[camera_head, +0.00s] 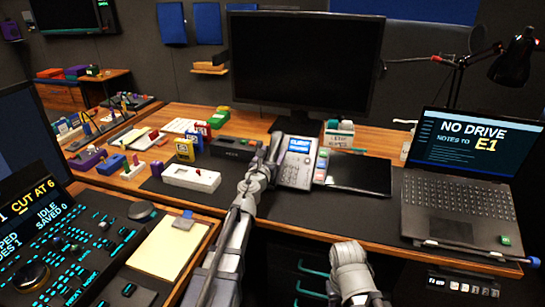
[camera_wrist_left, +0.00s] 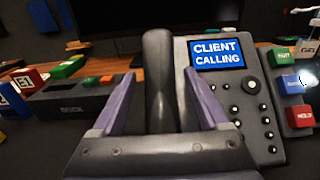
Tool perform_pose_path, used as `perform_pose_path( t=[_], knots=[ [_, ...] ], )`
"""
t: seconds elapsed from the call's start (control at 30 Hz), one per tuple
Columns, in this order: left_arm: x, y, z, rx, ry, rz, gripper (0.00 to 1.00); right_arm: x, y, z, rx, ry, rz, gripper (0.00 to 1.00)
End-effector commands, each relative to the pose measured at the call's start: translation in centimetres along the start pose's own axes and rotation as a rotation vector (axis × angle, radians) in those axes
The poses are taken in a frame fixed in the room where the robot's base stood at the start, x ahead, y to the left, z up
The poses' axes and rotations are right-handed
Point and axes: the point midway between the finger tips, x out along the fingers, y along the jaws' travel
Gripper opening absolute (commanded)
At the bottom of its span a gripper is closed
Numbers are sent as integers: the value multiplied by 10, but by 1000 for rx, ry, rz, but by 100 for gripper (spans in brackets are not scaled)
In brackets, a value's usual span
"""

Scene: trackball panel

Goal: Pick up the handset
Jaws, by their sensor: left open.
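The desk phone (camera_head: 298,161) stands on the dark desk mat, with a lit blue screen. Its screen reads CLIENT CALLING in the left wrist view (camera_wrist_left: 218,53). The black handset (camera_wrist_left: 160,75) stands upright in that view, along the left side of the phone body. My left gripper (camera_head: 268,158) is at the phone's left side. In the left wrist view its two purple-grey fingers (camera_wrist_left: 159,90) are open, one on each side of the handset, with gaps visible. The handset's lower end is hidden behind the gripper's body.
A dark box marked DOCK (camera_wrist_left: 75,103) is left of the phone. A block of coloured buttons (camera_wrist_left: 290,85) is close on its right. A black tablet (camera_head: 360,174) and laptop (camera_head: 458,185) lie further right. A large monitor (camera_head: 305,62) stands behind. A white device (camera_head: 191,177) lies left.

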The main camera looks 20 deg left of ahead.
Motion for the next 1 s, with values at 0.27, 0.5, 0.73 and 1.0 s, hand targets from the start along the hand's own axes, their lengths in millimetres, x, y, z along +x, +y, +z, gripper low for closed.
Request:
perform_pose_path(
  t=[0.27, 0.5, 0.73, 1.0],
  knots=[
    [-1, 0, 0, 0, 0, 0, 66, 0, 0, 0, 0, 0, 0, 50],
    [-1, 0, 0, 0, 0, 0, 39, 0, 0, 0, 0, 0, 0, 50],
    [-1, 0, 0, 0, 0, 0, 13, 0, 0, 0, 0, 0, 0, 50],
    [-1, 0, 0, 0, 0, 0, 0, 0, 0, 0, 0, 0, 0, 50]
  ],
)
